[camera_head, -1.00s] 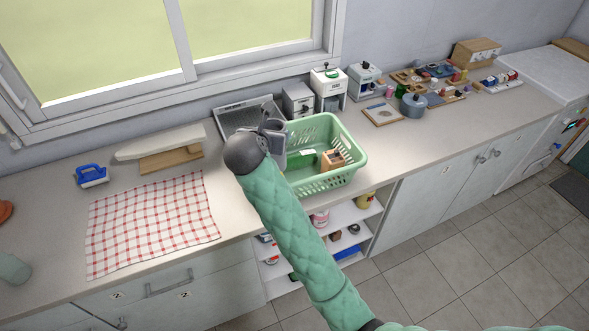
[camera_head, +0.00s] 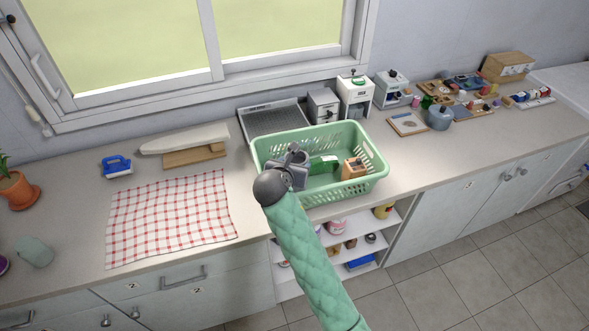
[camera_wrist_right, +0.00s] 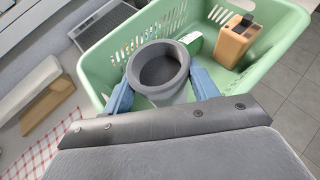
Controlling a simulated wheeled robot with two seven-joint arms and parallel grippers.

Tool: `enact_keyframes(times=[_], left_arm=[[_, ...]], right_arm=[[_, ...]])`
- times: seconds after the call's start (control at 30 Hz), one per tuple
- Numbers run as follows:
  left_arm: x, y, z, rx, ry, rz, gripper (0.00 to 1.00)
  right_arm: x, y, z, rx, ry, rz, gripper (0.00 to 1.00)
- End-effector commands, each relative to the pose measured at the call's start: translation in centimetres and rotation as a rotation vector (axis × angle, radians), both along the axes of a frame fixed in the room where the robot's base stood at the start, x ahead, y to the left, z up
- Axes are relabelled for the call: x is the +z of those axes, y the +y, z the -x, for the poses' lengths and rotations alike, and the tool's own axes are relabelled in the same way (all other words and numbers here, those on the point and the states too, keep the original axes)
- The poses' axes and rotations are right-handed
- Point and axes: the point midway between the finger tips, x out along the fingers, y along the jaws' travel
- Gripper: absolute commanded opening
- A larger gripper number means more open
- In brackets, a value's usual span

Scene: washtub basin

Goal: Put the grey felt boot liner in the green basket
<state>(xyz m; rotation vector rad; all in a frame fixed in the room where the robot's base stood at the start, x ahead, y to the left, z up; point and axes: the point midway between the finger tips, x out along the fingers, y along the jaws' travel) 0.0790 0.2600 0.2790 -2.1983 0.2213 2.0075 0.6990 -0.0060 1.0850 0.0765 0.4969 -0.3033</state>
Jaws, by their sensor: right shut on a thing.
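The grey felt boot liner (camera_wrist_right: 158,70) shows in the right wrist view as a grey tube with a round open top. My right gripper (camera_wrist_right: 162,92) is shut on it, with a blue finger on each side. In the head view my right gripper (camera_head: 290,160) is over the left part of the green basket (camera_head: 335,190). The liner is mostly hidden there behind the gripper. The basket also shows in the right wrist view (camera_wrist_right: 115,45); I cannot tell whether the liner touches its floor. My left gripper is not in view.
Inside the basket are a green item (camera_head: 322,165) and a wooden block-like item (camera_head: 352,168). A dish rack (camera_head: 272,120) and small appliances stand behind it. A red checked cloth (camera_head: 170,220), a blue brush (camera_head: 116,166) and a small ironing board (camera_head: 185,140) lie to the left.

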Motion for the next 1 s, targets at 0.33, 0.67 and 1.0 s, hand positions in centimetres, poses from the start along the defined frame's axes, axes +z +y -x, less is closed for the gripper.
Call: enact_keyframes(times=[0.33, 0.67, 1.0], left_arm=[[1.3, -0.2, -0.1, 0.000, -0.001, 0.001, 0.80], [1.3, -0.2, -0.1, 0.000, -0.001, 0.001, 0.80], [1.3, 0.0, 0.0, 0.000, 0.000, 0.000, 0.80]], right_arm=[[-2.9, 0.0, 0.0, 0.001, 0.000, 0.000, 0.22], [-3.1, 0.0, 0.0, 0.001, 0.001, 0.000, 0.75], [-3.0, 0.0, 0.0, 0.001, 0.001, -0.001, 0.81]])
